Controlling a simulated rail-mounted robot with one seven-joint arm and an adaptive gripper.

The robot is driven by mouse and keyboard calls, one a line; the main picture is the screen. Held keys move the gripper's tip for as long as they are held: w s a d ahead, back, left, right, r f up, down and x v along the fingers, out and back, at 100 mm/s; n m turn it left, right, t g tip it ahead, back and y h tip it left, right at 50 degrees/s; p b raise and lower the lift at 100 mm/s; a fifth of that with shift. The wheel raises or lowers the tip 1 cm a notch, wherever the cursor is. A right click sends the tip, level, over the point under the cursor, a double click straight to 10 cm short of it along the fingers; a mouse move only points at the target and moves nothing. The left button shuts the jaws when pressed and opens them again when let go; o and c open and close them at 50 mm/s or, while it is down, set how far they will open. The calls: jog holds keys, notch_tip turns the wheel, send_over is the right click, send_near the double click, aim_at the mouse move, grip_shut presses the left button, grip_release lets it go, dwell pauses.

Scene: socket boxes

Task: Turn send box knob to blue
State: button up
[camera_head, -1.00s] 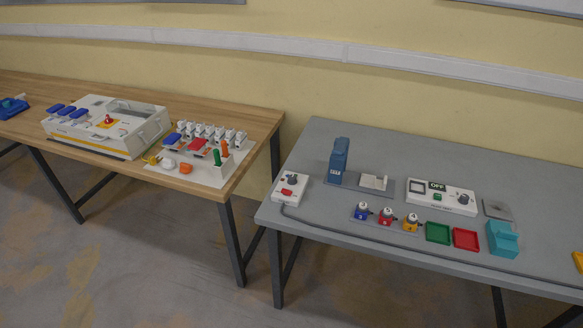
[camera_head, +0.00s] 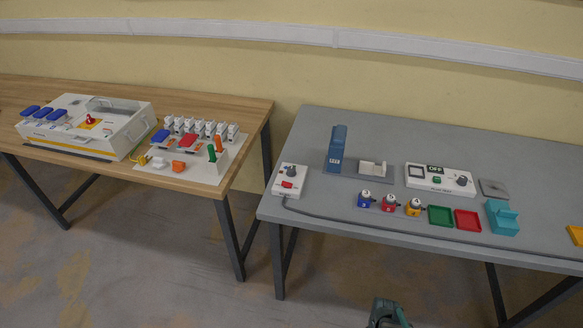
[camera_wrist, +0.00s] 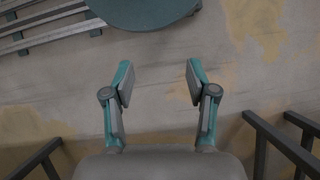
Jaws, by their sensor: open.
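A small white box (camera_head: 291,182) with a dark knob (camera_head: 291,169) and a red button stands at the left end of the grey table. A wider white box (camera_head: 441,181) has a display reading OFF, a green button and a dark knob (camera_head: 462,181). I cannot read which one is the send box, nor where either knob points. My gripper shows as a teal and dark shape (camera_head: 388,313) at the bottom edge of the head view, in front of and well away from the table. In the wrist view my gripper (camera_wrist: 160,80) is open and empty, above the floor.
The grey table (camera_head: 400,238) also holds a tall blue block (camera_head: 337,148), blue, red and yellow knobbed pieces (camera_head: 390,203), green and red trays (camera_head: 440,215) and a teal holder (camera_head: 502,218). A cable runs along the front. A wooden table (camera_head: 200,98) stands left, beyond a gap.

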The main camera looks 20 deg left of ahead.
jog(key=w+a+r+t, duration=0.1)
jog(key=w+a+r, duration=0.3)
jog(key=w+a, duration=0.55)
jog(key=w+a+r+t, duration=0.1)
jog(key=w+a+r, duration=0.4)
jog(key=a+r, duration=0.3)
jog(key=w+a+r+y+b, duration=0.1)
jog(key=w+a+r, duration=0.5)
jog(key=a, duration=0.9)
jog(key=w+a+r+n+t+y+b, duration=0.1)
jog(key=w+a+r, duration=0.5)
jog(key=a+r, duration=0.6)
jog(key=shift+w+t, duration=0.1)
jog(key=shift+t, duration=0.2)
jog(key=shift+n+t, duration=0.3)
jog(key=shift+n, duration=0.4)
jog(key=w+r, duration=0.1)
jog(key=w, duration=0.1)
jog(key=w+r+b, duration=0.1)
jog(key=w, duration=0.1)
jog(key=w+r+b, duration=0.1)
jog(key=w, duration=0.2)
jog(key=shift+r, duration=0.1)
jog(key=n+t+h+b, duration=0.1)
jog(key=n+h+b, duration=0.1)
send_near(291, 168)
notch_tip(291, 168, down, 9)
jog(key=shift+s+f+p, duration=0.1)
jog(key=shift+f+p, duration=0.15)
jog(key=shift+p, duration=0.75)
